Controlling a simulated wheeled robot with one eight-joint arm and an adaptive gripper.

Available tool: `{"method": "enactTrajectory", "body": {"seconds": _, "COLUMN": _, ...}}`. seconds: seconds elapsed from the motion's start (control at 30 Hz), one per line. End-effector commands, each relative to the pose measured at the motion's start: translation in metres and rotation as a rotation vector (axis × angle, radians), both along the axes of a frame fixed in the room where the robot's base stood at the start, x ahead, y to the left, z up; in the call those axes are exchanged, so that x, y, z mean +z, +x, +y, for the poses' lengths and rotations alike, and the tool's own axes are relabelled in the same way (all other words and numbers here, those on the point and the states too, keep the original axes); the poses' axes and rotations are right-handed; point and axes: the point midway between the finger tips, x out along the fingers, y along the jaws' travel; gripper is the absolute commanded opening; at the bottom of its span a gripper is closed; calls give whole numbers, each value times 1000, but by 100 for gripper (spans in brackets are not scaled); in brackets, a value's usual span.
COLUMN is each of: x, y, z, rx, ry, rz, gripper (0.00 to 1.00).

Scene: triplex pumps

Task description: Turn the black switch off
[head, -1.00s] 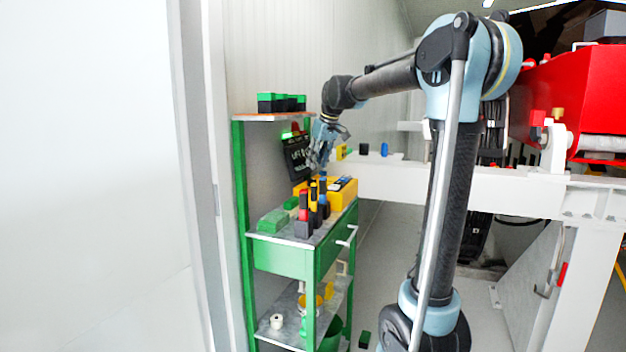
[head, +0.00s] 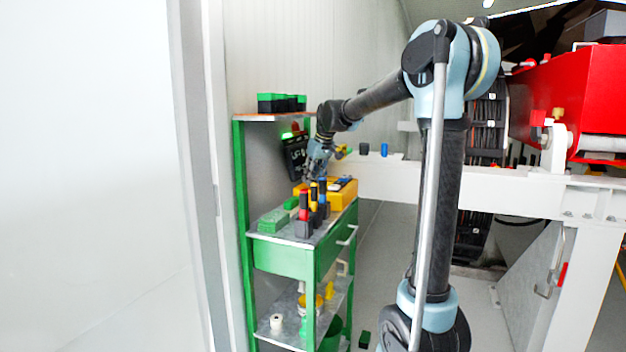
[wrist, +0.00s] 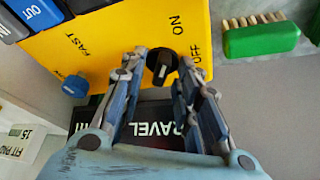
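The black switch (wrist: 161,64) is a round knob on the face of the yellow box (wrist: 110,45), with the words ON and OFF printed to its right. The way it points is hard to read. My gripper (wrist: 163,57) is open, with one finger to the left and one to the right of the knob. I cannot tell whether either finger touches it. In the head view my gripper (head: 314,174) is at the yellow box (head: 345,197) on the green shelf, and the switch is hidden there.
A blue knob (wrist: 75,86) marked FAST sits left of the black switch. A green brush (wrist: 262,38) lies to its right. A dark sign (wrist: 156,110) shows behind the fingers. Screwdriver-like tools (head: 304,212) stand at the front of the green shelf (head: 285,260).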

Motion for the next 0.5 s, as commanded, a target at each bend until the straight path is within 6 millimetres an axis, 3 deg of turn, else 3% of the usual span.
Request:
{"method": "enactTrajectory", "body": {"seconds": 0.03, "x": 0, "y": 0, "z": 0, "rx": 0, "ry": 0, "rz": 0, "gripper": 14}}
{"method": "enactTrajectory", "body": {"seconds": 0.1, "x": 0, "y": 0, "z": 0, "rx": 0, "ry": 0, "rz": 0, "gripper": 0}}
{"method": "enactTrajectory", "body": {"seconds": 0.5, "x": -1, "y": 0, "z": 1, "rx": -26, "ry": -1, "rz": 0, "gripper": 0}}
